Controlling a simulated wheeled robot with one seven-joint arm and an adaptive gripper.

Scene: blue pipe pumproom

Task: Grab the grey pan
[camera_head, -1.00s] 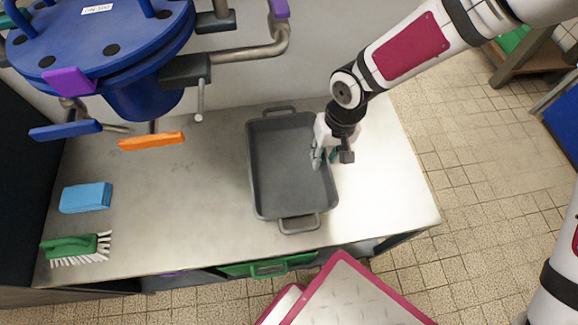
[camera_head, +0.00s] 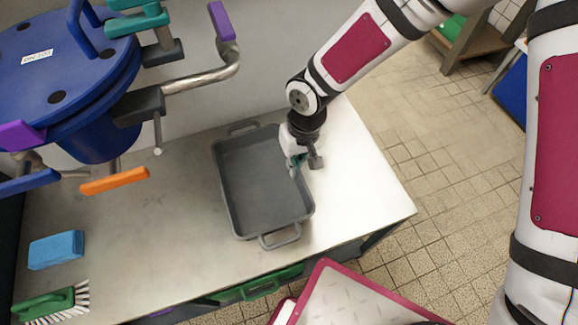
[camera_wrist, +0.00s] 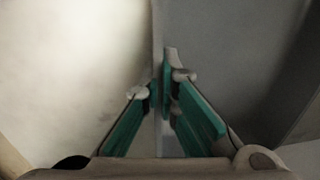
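The grey pan (camera_head: 262,185) is a deep rectangular tray with a loop handle at each short end. It rests on the metal table in the head view. My gripper (camera_head: 303,165) is at the pan's right long side, near its far half. In the wrist view, the green-padded fingers of my gripper (camera_wrist: 160,92) close together around the pan's thin wall (camera_wrist: 158,50), one finger on each side. The dark pan surface lies right of that wall and the bright tabletop lies left. The exact finger contact is partly hidden in the head view.
A blue tank (camera_head: 70,80) with pipes and an orange-handled valve (camera_head: 115,181) overhangs the back left.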

